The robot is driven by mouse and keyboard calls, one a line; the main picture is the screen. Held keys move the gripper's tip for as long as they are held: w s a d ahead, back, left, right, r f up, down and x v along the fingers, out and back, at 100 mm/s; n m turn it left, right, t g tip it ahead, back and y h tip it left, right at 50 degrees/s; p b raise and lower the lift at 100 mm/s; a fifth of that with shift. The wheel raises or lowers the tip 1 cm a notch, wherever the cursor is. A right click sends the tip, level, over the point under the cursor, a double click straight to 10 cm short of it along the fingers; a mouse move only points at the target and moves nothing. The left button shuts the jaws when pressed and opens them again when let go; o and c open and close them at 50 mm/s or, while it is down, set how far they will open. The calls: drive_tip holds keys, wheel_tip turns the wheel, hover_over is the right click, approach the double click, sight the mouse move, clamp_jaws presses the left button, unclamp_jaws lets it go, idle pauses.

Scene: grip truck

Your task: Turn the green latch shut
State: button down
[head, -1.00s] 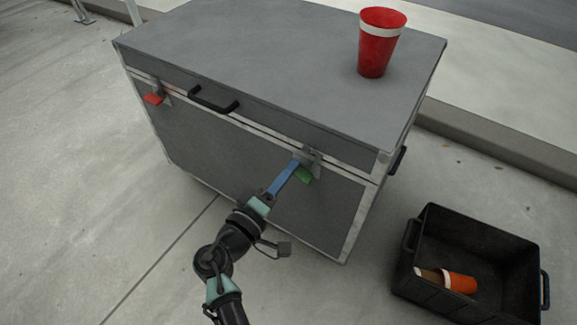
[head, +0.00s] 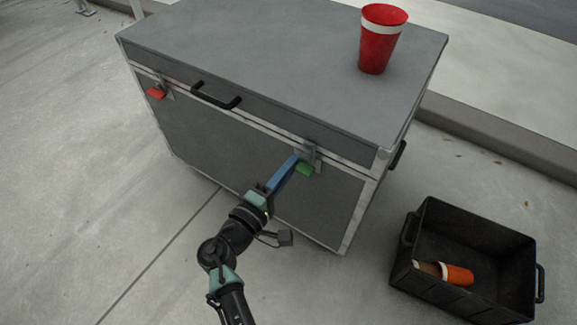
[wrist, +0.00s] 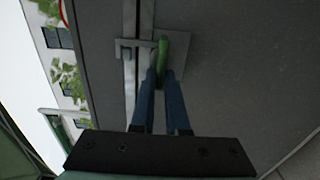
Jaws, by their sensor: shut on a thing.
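The green latch (head: 305,169) is on the front of a grey case (head: 245,155), near its right end, just below the lid seam. In the wrist view the green latch (wrist: 163,52) stands between the tips of my gripper's blue fingers, in front of a grey metal plate (wrist: 178,58). My gripper (head: 295,160) reaches it from the lower left in the head view, and my gripper (wrist: 160,75) is shut on the latch. The fingers hide part of the latch.
A red latch (head: 156,93) and a black handle (head: 214,96) are further left on the case. A red cup (head: 382,40) stands on the lid.

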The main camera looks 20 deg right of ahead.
drive_tip(key=c, duration=0.9)
unclamp_jaws()
drive_tip(key=p+v, duration=0.4)
drive_tip(key=v, duration=0.9)
